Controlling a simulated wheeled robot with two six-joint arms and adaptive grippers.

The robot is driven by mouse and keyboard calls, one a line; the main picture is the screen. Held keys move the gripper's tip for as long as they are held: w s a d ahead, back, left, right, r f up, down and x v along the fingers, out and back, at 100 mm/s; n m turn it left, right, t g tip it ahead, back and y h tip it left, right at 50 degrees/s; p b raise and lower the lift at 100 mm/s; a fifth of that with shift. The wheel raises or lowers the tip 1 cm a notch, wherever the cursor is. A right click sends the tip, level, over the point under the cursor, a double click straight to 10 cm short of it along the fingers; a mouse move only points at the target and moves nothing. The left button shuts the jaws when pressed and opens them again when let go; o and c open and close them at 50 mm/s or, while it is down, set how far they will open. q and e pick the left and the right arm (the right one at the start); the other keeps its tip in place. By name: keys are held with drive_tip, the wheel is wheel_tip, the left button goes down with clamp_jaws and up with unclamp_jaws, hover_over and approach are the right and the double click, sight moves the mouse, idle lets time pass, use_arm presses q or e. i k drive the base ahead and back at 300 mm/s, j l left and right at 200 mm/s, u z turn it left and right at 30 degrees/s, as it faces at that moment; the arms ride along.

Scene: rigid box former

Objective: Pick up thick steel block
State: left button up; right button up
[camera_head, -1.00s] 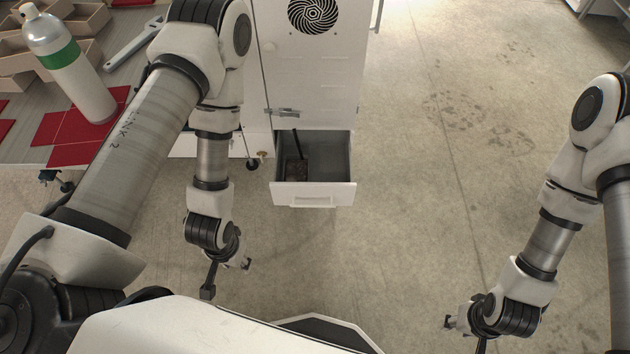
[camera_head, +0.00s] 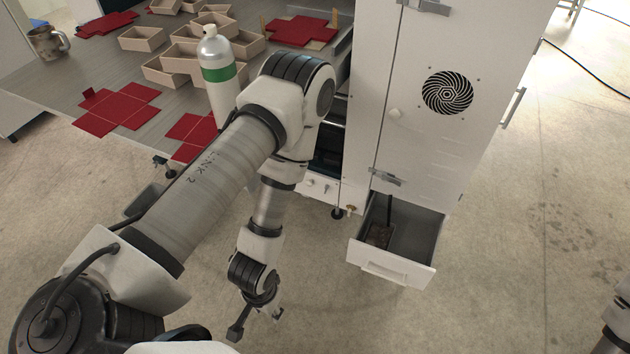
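A dark, brownish block-like thing (camera_head: 380,236) with an upright black bar lies inside the open drawer (camera_head: 392,268) at the bottom of the white cabinet. I cannot tell for sure whether it is the thick steel block. My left gripper (camera_head: 257,322) hangs over the floor, left of the drawer and nearer to me. Its two fingers are spread apart with nothing between them. My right gripper is out of view; only a bit of the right arm shows at the lower right edge.
The white cabinet (camera_head: 440,140) with a round vent stands at the right of a table (camera_head: 60,95). The floor right of the cabinet is clear.

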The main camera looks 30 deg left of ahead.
sight(329, 159)
drive_tip(key=u, duration=0.85)
